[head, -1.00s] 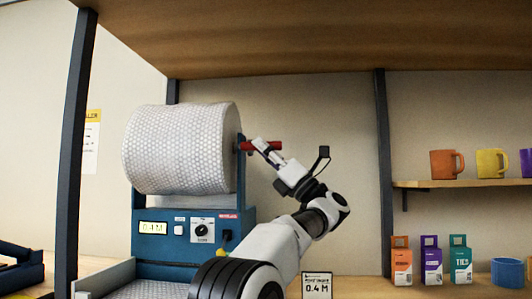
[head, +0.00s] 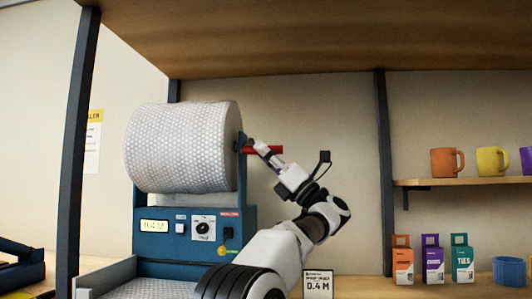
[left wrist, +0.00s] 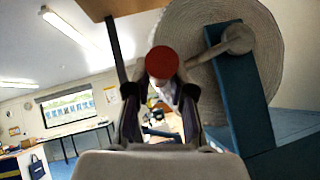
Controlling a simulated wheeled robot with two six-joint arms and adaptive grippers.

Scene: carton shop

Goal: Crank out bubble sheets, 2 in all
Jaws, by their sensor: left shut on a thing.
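A large roll of bubble wrap (head: 180,148) sits in a blue dispenser machine (head: 165,228) at the left of the head view. The machine's display (head: 154,226) reads 0.4 M. A red crank handle (head: 272,150) sticks out at the roll's right side. My left gripper (head: 258,146) is shut on the red handle; in the left wrist view the round red handle end (left wrist: 161,62) lies between its fingers. The grey crank arm (left wrist: 229,42) joins the hub beside the roll there. A small sign (head: 317,285) in front reads 0.4 M. My right gripper is not in view.
A tray (head: 105,276) lies at the machine's front left. Mugs stand on a shelf (head: 465,184) at the right, above several small boxes (head: 432,260) and a blue round item (head: 508,270). A wooden board (head: 300,35) hangs overhead, with dark posts (head: 383,150).

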